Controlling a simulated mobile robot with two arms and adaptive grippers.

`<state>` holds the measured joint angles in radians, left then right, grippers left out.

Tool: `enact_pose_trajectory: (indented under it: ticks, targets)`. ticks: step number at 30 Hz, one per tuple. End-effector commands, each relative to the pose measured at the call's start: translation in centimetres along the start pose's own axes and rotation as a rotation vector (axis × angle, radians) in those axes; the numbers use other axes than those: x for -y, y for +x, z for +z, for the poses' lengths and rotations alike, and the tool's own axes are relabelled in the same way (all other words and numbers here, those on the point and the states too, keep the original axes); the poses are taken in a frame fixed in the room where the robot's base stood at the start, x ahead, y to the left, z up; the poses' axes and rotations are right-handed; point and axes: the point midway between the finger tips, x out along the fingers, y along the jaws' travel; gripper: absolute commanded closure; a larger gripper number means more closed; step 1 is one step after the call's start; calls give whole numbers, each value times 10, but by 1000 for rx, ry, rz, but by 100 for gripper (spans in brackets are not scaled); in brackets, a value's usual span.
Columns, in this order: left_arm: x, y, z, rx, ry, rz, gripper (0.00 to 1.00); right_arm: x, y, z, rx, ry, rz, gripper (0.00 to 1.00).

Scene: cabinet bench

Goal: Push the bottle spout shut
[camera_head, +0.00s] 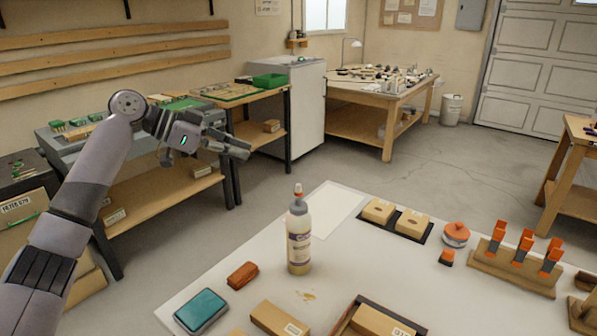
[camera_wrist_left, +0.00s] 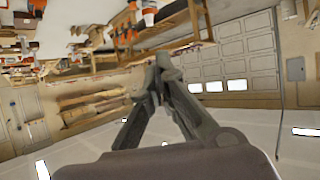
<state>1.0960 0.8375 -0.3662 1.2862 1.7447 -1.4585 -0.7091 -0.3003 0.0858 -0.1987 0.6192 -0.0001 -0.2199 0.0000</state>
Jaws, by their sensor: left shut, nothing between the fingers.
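The bottle (camera_head: 299,238) stands upright on the white bench top in the head view. It has a pale body with a label, a grey cap and an orange-red spout tip (camera_head: 298,189). Whether the spout is open or shut is too small to tell. My left gripper (camera_head: 246,150) is raised to the left of the bottle and higher, apart from it. Its fingers are shut and empty, and they also show in the left wrist view (camera_wrist_left: 163,62). My right gripper is not in view.
The bench (camera_head: 360,270) also holds a teal box (camera_head: 201,310), a brown-orange block (camera_head: 243,275), cardboard boxes (camera_head: 380,210), an orange-lidded jar (camera_head: 456,234) and a wooden rack (camera_head: 513,272) with orange-handled clamps. The bench around the bottle's left side is fairly clear.

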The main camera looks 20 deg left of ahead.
Motion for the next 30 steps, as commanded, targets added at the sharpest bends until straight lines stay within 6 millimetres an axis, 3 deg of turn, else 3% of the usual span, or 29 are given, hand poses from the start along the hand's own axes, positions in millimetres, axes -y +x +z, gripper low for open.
enact_pose_trajectory:
  ticks: [4,17,23,30]
  targets:
    - [-14,-9,-17,-15,51,36,100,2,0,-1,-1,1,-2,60]
    - [-16,-4,-18,-15,52,40,100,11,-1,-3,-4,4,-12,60]
    - [-17,27,-20,-15,51,42,100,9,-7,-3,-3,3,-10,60]
    - [-19,79,-21,-15,50,41,100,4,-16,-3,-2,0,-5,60]
